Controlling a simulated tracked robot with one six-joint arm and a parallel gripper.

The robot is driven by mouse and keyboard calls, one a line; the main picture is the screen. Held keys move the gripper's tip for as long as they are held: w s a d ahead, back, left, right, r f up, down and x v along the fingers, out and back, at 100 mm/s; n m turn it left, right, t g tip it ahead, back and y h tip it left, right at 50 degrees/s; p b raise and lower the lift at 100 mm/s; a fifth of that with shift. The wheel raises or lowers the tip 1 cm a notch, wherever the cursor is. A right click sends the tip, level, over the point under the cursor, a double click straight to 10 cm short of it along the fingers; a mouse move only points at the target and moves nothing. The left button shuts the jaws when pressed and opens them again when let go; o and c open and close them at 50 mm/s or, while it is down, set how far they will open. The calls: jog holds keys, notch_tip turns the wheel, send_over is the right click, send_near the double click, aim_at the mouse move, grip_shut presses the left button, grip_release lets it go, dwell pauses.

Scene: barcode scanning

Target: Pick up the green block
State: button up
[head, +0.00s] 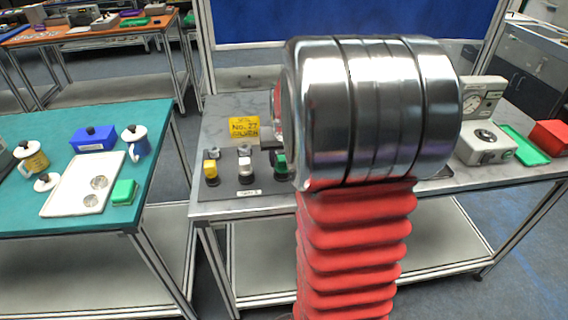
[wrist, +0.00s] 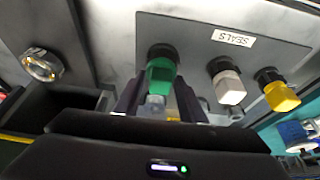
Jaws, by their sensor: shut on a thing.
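The green block (wrist: 160,76) is a small block at a black round socket on the grey SEALS board (wrist: 205,35) in the wrist view. My gripper (wrist: 157,92) has a dark finger on each side of it and is shut on it. I cannot tell whether the block is clear of its socket. In the head view, the green block (head: 281,162) shows at the right end of the front row on the board, partly beside my arm. My arm hides most of the gripper there.
A white block (head: 246,164) and a yellow block (head: 210,168) stand in the same row. A yellow sign (head: 244,129) stands behind. A green box (head: 124,191) sits on the teal table (head: 60,225) at left. A gauge device (head: 484,140) stands at right.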

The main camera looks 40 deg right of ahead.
aim_at(283, 158)
jog(key=shift+c, duration=1.1)
jog(key=shift+r, duration=0.1)
notch_tip(283, 158, up, 10)
jog(key=shift+f, duration=0.1)
